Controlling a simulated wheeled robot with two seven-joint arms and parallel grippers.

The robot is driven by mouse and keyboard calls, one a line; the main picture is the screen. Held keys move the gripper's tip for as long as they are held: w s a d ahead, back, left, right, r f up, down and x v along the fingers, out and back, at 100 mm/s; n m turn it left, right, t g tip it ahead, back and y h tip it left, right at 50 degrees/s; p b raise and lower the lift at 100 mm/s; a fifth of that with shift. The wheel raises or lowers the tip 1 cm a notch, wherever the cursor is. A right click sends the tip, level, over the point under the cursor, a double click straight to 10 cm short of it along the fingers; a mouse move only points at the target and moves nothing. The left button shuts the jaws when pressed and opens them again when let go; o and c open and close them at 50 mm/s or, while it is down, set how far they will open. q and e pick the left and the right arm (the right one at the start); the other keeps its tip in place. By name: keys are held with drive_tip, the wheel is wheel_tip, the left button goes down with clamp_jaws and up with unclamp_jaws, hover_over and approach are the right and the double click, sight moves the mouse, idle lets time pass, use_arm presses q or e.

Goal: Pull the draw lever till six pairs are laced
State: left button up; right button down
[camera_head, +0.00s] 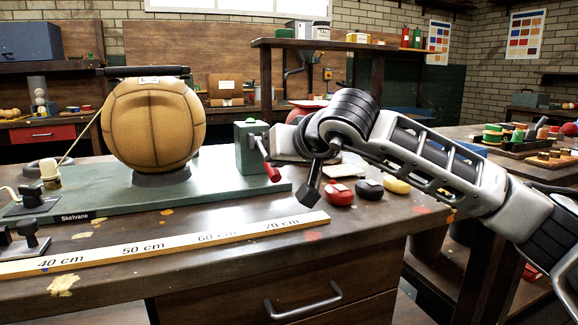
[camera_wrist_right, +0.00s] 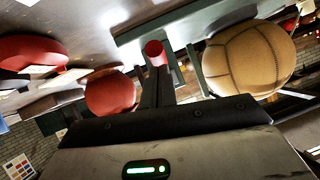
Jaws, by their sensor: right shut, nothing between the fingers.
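The draw lever (camera_head: 272,173) has a red grip and hangs from a green post (camera_head: 250,148) at the right end of the green bench fixture (camera_head: 110,195). A tan leather ball (camera_head: 153,125) with a dark vertical seam sits on a round support in that fixture. My right gripper (camera_head: 309,194) is shut and empty, pointing down just right of the lever, with a small gap in the head view. In the right wrist view the red lever end (camera_wrist_right: 154,49) lies just beyond the shut fingertips (camera_wrist_right: 157,72); the ball (camera_wrist_right: 248,60) is to the right. My left gripper is not in view.
A ruler (camera_head: 150,247) lies along the bench front. Red, black and yellow lumps (camera_head: 368,189) lie behind my right gripper. A pale cord runs from a white spool (camera_head: 50,172) to the ball. A black bar (camera_head: 143,71) spans above the ball.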

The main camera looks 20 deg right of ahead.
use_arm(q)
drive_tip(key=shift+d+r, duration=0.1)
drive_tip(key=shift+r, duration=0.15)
use_arm(e)
drive_tip(key=shift+d+f, duration=0.1)
drive_tip(key=shift+f, duration=0.35)
drive_tip(key=shift+f, duration=0.2)
drive_tip(key=shift+s+r, duration=0.1)
drive_tip(key=shift+r, duration=0.1)
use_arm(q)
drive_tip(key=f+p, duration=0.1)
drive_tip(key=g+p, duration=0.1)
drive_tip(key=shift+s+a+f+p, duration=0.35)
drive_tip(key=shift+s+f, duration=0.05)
use_arm(e)
drive_tip(key=w+r+v, duration=0.1)
drive_tip(key=r+v, duration=0.1)
drive_tip(key=v, duration=1.1)
drive_tip(key=shift+r, duration=0.2)
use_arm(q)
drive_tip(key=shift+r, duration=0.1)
use_arm(e)
drive_tip(key=shift+d+r, duration=0.1)
